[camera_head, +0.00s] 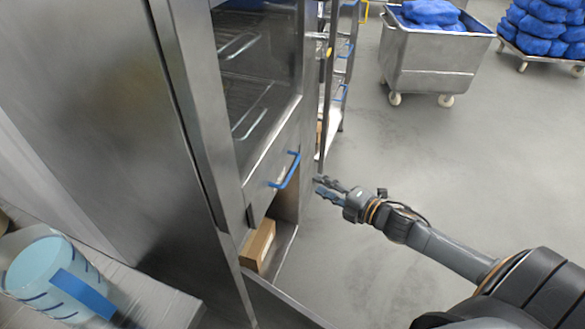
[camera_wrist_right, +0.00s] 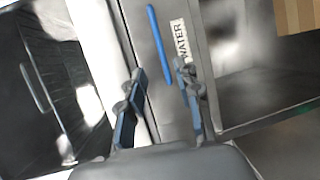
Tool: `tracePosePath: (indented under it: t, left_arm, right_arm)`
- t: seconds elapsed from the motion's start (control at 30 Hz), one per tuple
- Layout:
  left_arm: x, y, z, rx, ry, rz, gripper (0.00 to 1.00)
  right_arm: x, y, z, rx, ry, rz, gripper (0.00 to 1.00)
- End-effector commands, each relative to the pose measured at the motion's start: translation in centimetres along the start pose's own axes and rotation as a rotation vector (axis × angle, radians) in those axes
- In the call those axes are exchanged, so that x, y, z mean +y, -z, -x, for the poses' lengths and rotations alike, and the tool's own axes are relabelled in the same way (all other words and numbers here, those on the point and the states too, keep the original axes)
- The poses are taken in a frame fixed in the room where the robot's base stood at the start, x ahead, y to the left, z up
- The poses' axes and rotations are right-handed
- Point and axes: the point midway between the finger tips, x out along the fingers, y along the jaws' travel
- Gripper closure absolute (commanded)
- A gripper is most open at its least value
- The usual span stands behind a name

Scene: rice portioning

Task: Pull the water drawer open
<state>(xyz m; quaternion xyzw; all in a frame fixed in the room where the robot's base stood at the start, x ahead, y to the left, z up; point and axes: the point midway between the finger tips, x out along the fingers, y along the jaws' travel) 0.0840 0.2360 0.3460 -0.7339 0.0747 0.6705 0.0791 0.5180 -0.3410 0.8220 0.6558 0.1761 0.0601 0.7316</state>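The water drawer (camera_head: 265,185) is a steel front with a blue bar handle (camera_head: 286,170), set below the glass door of the tall steel cabinet. It looks shut. In the right wrist view the drawer front (camera_wrist_right: 165,120) carries a "WATER" label (camera_wrist_right: 181,39) beside the blue handle (camera_wrist_right: 158,45). My right gripper (camera_head: 322,187) is open and empty, a little to the right of the handle and apart from it. In the right wrist view its fingers (camera_wrist_right: 160,77) stand on either side of the handle's line. My left gripper is not in view.
A cardboard box (camera_head: 257,246) sits in the open space below the drawer. A clear jug with a blue handle (camera_head: 50,275) stands at lower left. A steel cart with blue bags (camera_head: 432,60) stands at the back. The floor right of the cabinet is clear.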

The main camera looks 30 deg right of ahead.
Motion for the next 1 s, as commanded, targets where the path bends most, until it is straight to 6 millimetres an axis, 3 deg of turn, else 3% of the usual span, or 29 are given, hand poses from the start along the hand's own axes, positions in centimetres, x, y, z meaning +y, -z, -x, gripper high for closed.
tracePosePath:
  t: [0.17, 0.6, 0.8, 1.0]
  left_arm:
    - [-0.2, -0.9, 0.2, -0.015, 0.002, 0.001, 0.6]
    - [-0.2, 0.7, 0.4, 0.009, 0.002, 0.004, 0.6]
    - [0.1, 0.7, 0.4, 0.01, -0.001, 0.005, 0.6]
    - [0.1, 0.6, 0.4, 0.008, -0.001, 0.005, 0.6]
  right_arm:
    - [0.2, -0.1, -3.0, -0.002, -0.003, 0.0, 0.66]
    - [0.1, -0.1, -10.2, -0.003, -0.001, -0.003, 0.66]
    - [0.0, 0.0, -11.7, -0.002, 0.0, -0.002, 0.66]
    - [0.0, 0.0, -12.0, -0.001, 0.0, -0.002, 0.66]
